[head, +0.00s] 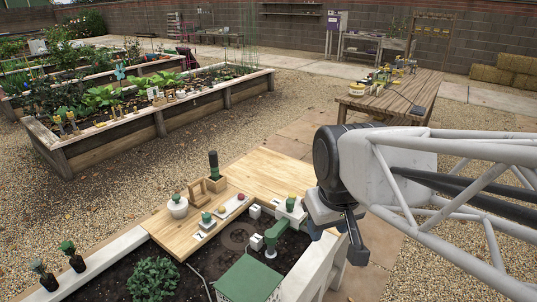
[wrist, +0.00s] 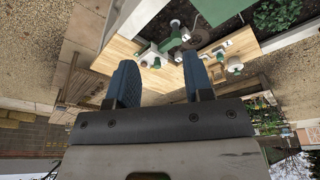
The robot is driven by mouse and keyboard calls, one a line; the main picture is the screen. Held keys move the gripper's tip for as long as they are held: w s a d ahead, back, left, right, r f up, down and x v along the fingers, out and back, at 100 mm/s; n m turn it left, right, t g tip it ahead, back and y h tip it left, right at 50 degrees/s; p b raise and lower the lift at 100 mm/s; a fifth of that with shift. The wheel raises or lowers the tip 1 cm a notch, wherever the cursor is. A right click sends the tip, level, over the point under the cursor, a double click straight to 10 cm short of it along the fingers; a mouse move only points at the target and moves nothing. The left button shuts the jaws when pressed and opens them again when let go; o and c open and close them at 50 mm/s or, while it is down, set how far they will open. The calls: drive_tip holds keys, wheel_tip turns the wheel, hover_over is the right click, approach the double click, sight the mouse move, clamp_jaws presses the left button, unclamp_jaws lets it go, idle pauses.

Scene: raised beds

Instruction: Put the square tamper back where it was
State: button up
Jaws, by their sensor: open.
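Several green-knobbed pieces stand on the light wood boards at the bed's corner; I cannot tell for sure which is the square tamper. One green-knobbed piece (head: 206,218) stands on the left board near the front. Another, on a pale block (head: 291,207), stands on the right board; a white piece with a green knob also shows between my fingers in the wrist view (wrist: 150,59). My gripper (head: 340,236) is open and empty, right of the boards, above the bed's right side. In the wrist view its two blue fingers (wrist: 160,80) are spread apart, with nothing between them.
A white pot with green knob (head: 177,207), a wooden stand (head: 216,184) and a dark green-topped cylinder (head: 213,167) crowd the left board. A green-roofed box (head: 250,278) and a leafy plant (head: 153,279) stand in the soil. The right board's back is clear.

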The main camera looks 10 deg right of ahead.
drive_tip(key=shift+m, duration=0.9)
drive_tip(key=s, duration=0.1)
drive_tip(key=s+f, duration=0.1)
drive_tip(key=s, duration=0.1)
drive_tip(key=s+d, duration=0.1)
drive_tip(key=shift+s+f, duration=0.15)
drive_tip(key=shift+f, duration=0.1)
idle(0.9)
